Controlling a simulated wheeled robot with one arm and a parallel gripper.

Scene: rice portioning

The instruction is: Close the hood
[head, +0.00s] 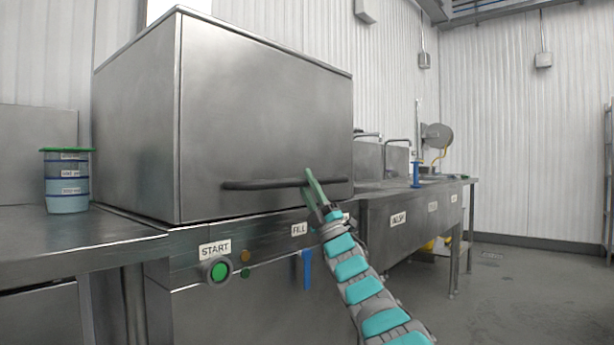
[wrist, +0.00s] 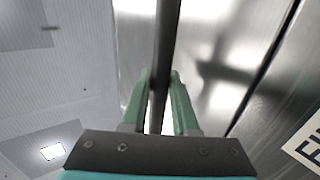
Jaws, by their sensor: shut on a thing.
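The hood (head: 265,125) is a large steel box with a dark horizontal bar handle (head: 262,184) low on its front. In the head view its lower edge sits at the level of the counter, with no clear gap visible. My gripper (head: 311,182) is at the right part of the handle, its green fingers around the bar. In the wrist view the handle (wrist: 166,50) runs between the two fingers of my gripper (wrist: 160,85), which are shut on it. The back of the hood is hidden.
A green START button (head: 220,270) is on the panel below the hood. A lidded container (head: 67,182) stands on the left counter (head: 60,240). A sink counter (head: 410,195) with taps extends to the right. The floor (head: 510,285) at the right is clear.

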